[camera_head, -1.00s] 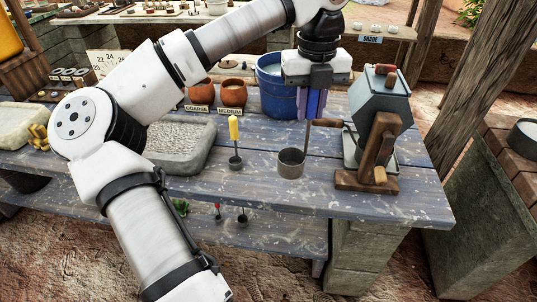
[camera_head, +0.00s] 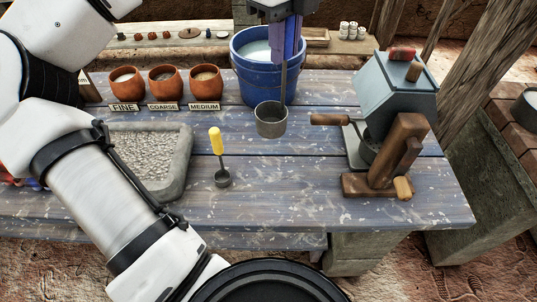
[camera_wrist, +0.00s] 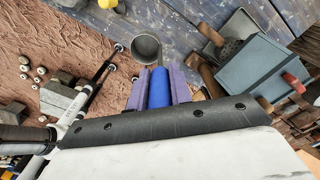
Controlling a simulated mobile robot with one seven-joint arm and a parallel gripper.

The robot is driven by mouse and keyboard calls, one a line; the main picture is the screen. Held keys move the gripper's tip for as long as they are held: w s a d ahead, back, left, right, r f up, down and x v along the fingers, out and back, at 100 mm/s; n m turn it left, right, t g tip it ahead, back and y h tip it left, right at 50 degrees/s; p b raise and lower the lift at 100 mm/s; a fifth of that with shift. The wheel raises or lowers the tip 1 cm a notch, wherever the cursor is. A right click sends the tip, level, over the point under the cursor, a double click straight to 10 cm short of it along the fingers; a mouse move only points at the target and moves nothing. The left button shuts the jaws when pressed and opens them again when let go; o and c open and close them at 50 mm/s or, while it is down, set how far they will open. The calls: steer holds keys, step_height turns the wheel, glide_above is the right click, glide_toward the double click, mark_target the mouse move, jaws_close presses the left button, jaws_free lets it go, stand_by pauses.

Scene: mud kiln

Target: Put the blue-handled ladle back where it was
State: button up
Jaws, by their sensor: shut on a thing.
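The blue-handled ladle has a grey metal cup (camera_head: 271,120) and a thin shaft. My gripper (camera_head: 287,50) is shut on its blue handle (camera_wrist: 160,90), which shows between the two purple fingers in the wrist view. The ladle hangs upright, cup down, in front of the blue bucket (camera_head: 246,78) and left of the grinder. Its cup also shows in the wrist view (camera_wrist: 146,49). I cannot tell exactly how high the cup is above the table (camera_head: 290,205). The upper part of my gripper is cut off in the head view.
A grinder (camera_head: 392,100) with a wooden crank stands at the right. Clay pots (camera_head: 206,82) with labels and a stone trough (camera_head: 182,165) are further left. The front middle of the table is bare.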

step_height(320, 180, down, 19)
steer(key=p, duration=0.3)
steer(key=shift+f, duration=0.15)
steer(key=shift+s+f, duration=0.1)
steer(key=shift+f, duration=0.15)
steer(key=o, duration=0.9)
steer(key=shift+r, duration=0.1)
steer(key=shift+r, duration=0.1)
step_height(320, 180, up, 12)
steer(key=b, duration=0.2)
glide_above(282, 104)
